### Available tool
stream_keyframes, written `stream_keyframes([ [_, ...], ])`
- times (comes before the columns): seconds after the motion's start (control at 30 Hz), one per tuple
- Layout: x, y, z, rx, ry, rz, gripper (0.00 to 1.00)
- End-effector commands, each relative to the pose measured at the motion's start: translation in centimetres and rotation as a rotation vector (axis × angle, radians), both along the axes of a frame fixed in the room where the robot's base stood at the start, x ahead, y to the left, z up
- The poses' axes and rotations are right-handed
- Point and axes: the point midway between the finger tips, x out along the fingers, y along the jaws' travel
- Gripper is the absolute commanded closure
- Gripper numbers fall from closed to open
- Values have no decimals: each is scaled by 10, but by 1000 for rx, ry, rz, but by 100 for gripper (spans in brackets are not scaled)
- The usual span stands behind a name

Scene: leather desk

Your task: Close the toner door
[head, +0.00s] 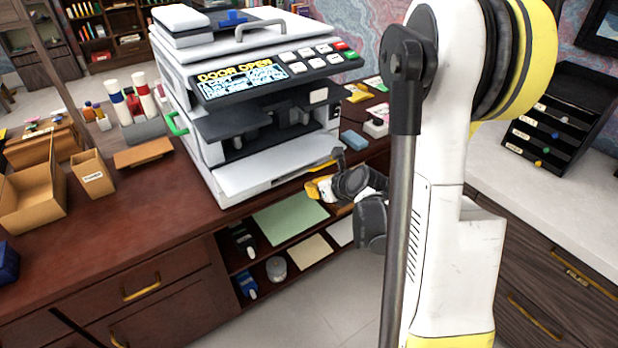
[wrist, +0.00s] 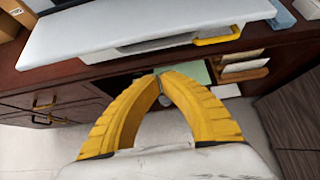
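The printer (head: 245,60) stands on the dark red desk, and its display reads "DOOR OPEN". Its front is open, showing a dark inside. A white door panel (head: 270,168) lies folded down in front, nearly flat, and also fills the top of the wrist view (wrist: 150,24). My gripper (head: 318,188) is just in front of and below the panel's front edge, near its right end. In the wrist view, my gripper's yellow fingers (wrist: 165,73) come together at the tips with nothing visible held. The fingers look apart from the panel.
A yellow handle (wrist: 218,36) sits on the printer front below the panel. Open shelves with green paper (head: 290,217) are under the desk edge. Cardboard boxes (head: 92,175) and white-and-coloured tubes (head: 130,100) stand left of the printer. The floor in front is clear.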

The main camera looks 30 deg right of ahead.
Motion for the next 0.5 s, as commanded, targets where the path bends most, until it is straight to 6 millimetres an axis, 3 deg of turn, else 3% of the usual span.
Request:
stream_keyframes([
  [0.47,76,3,-64,-5,3,7,100],
  [0.5,75,3,-53,-4,2,6,100],
])
